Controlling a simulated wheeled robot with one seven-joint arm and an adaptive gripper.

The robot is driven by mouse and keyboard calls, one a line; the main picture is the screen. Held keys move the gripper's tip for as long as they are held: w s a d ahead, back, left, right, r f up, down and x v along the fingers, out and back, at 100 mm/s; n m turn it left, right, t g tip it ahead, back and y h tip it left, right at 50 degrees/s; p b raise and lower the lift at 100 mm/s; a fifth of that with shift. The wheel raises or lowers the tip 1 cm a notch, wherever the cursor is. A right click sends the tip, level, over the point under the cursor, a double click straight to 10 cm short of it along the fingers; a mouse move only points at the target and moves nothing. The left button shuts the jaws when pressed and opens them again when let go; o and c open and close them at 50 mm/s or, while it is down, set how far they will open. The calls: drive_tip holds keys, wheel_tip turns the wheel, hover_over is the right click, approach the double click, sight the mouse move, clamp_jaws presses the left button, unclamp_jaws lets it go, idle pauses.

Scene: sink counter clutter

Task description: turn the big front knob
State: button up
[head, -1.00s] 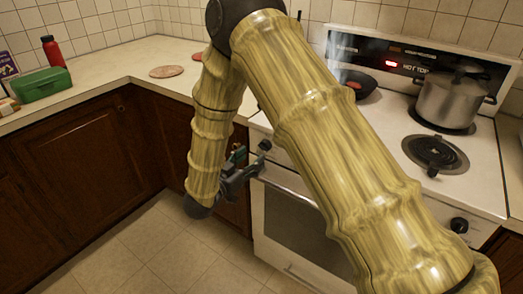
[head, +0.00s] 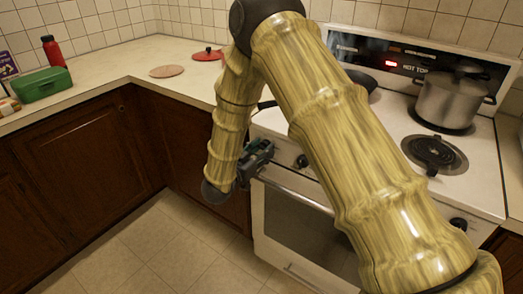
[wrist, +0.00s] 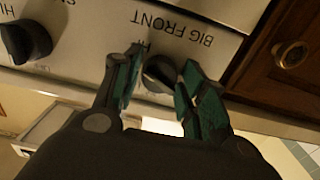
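The big front knob (wrist: 160,73) is a dark round knob on the white stove's front panel. In the wrist view it sits between my gripper's fingers, beside the upside-down "BIG FRONT" label. My gripper (wrist: 162,64) is open, with one greenish fingertip on each side of the knob. The right finger looks very close to it; I cannot tell whether it touches. In the head view my gripper (head: 262,151) is at the left end of the stove front and hides this knob.
A second knob (wrist: 25,41) is to the left in the wrist view. The oven handle (head: 295,194) runs below the panel. A wooden cabinet with a round pull (wrist: 292,54) adjoins the stove. A steel pot (head: 450,99) stands on the stovetop. Open floor (head: 165,245) lies in front.

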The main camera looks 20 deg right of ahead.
drive_tip(key=c, duration=0.5)
drive_tip(key=shift+r+n+p, duration=0.15)
drive_tip(key=shift+n+p, duration=0.35)
drive_tip(key=shift+p, duration=0.15)
drive_tip(key=shift+n+p, duration=0.6)
drive_tip(key=shift+n, duration=0.3)
drive_tip(key=shift+f, duration=0.2)
drive_tip(key=o, duration=1.1)
drive_tip(key=shift+c, duration=0.2)
drive_tip(key=shift+s, duration=0.1)
drive_tip(key=v, duration=1.2)
